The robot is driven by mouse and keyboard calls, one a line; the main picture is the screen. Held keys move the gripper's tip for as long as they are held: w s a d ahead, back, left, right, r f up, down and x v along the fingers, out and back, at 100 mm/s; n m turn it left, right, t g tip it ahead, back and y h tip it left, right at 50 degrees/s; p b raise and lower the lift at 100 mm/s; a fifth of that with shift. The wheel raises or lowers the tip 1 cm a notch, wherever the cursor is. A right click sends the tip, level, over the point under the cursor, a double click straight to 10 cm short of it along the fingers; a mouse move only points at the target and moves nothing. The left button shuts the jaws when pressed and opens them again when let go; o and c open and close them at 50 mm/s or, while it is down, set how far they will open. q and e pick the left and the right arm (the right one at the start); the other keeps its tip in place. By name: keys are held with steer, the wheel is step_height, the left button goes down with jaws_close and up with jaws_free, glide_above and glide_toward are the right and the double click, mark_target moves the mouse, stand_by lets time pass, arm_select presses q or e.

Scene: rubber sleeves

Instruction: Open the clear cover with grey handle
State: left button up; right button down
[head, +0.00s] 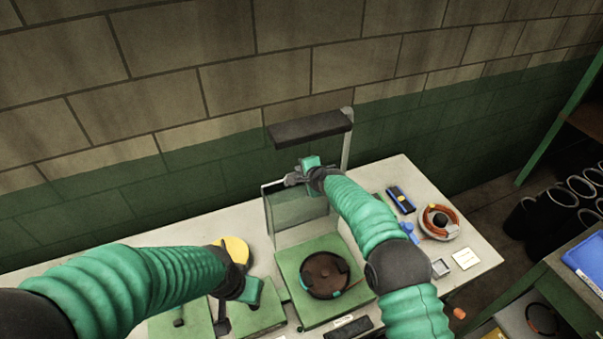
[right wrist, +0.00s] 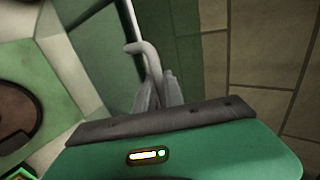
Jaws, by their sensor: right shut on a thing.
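The clear cover (head: 300,212) stands raised and roughly upright at the back of a green base (head: 290,262) with a dark round disc (head: 325,274) on it. My right gripper (head: 294,180) is at the cover's top edge, shut on its grey handle. In the right wrist view the fingers (right wrist: 156,92) close on the hooked grey handle (right wrist: 143,48), beside the see-through panel (right wrist: 100,55). In the head view the handle is mostly hidden by the gripper. My left gripper (head: 224,314) is low over the left of the table; its finger gap is not clear.
A dark lamp head (head: 310,127) on a grey post (head: 347,150) hangs just above the right gripper. A yellow disc (head: 237,250) is at left. A reel of orange cable (head: 438,221) and small tools lie at right. The brick wall is close behind the table.

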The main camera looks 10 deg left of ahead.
steer(key=shift+s+a+f, duration=0.1)
steer(key=shift+s+f, duration=0.1)
steer(key=shift+f, duration=0.05)
steer(key=c, duration=1.5)
jaws_free()
steer(key=shift+s+r, duration=0.1)
steer(key=shift+o, duration=0.2)
steer(key=shift+s+d+r+b, duration=0.1)
steer(key=shift+d+b, duration=0.25)
steer(key=b+v, duration=0.6)
steer(key=v, duration=1)
steer(key=shift+r, duration=0.3)
steer(key=shift+a, duration=0.1)
steer(key=shift+b, duration=0.3)
